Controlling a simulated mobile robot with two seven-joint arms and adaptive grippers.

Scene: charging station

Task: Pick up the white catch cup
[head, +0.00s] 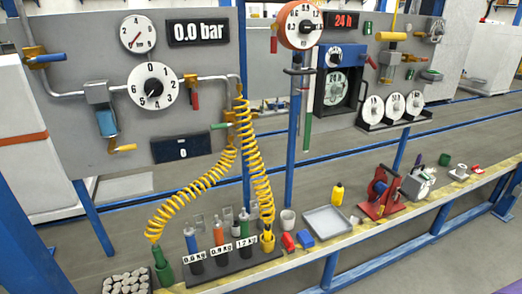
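A small whitish cup (287,222), which looks like the catch cup, stands upright on the narrow bench (330,245). It is just right of the yellow fitting (267,238) at the end of a coiled hose. A red item (289,242) lies close in front of it. Neither of my grippers shows in the head view, and nothing is holding the cup.
A rack of labelled cylinders (220,262) stands left of the cup, with yellow coiled hoses (253,150) hanging above it. A blue block (305,239), a grey tray (328,222) and a yellow bottle (337,194) are to its right. A blue post (293,130) rises behind it.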

